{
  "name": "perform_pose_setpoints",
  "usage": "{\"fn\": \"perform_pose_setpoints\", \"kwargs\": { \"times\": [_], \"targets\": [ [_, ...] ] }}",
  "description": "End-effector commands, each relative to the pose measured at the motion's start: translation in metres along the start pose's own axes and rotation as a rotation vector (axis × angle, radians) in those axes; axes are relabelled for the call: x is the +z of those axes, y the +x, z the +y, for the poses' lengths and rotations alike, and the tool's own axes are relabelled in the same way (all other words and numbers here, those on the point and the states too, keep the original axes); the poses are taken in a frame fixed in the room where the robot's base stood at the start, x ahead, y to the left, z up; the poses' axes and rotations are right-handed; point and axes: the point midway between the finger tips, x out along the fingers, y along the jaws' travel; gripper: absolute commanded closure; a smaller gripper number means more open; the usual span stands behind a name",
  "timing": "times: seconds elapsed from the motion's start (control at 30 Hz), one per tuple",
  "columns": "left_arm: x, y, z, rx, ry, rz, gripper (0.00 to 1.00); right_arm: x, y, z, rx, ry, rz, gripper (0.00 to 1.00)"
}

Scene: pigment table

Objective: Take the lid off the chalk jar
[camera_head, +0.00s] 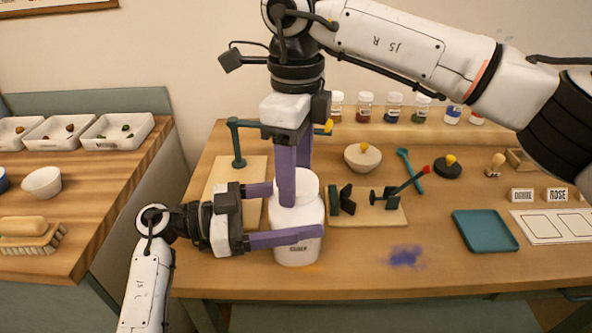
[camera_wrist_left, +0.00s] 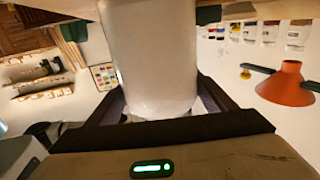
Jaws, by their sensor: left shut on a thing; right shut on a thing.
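My left gripper (camera_head: 296,212) is shut on the jar's body from the left, one purple finger on each side. The jar's white body (camera_wrist_left: 150,65) fills the middle of the left wrist view between the fingers. The white lid (camera_head: 311,184) is at the jar's top, partly hidden by the fingers. My right gripper (camera_head: 297,186) points down from above and is shut on the lid. I cannot tell whether any gap lies between lid and jar.
A board with dark green blocks (camera_head: 365,215) stands close right of the jar. A bowl (camera_head: 362,158), a teal tray (camera_head: 486,231) and a blue powder patch (camera_head: 405,256) lie farther right. Pigment jars (camera_head: 394,107) line the back shelf. A side table (camera_head: 85,190) stands left across a gap.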

Motion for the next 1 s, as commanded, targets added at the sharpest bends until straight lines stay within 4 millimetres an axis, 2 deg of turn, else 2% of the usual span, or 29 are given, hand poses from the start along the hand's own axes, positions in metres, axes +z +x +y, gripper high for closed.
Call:
{"fn": "perform_pose_setpoints", "kwargs": {
  "times": [0.7, 0.9, 1.0],
  "targets": [
    [0.0010, -0.0008, -0.0008, -0.003, -0.002, -0.001, 0.87, -0.0011, -0.0013, 0.0001, 0.001, -1.590, 0.001, 0.71],
    [0.0010, -0.0009, -0.0008, -0.003, -0.002, -0.001, 0.87, -0.0013, -0.0014, -0.0001, 0.002, -1.877, 0.001, 0.71],
    [0.0010, -0.0009, -0.0008, -0.003, -0.002, -0.001, 0.87, -0.0012, -0.0014, -0.0001, 0.002, -1.904, 0.001, 0.71]
  ]
}}
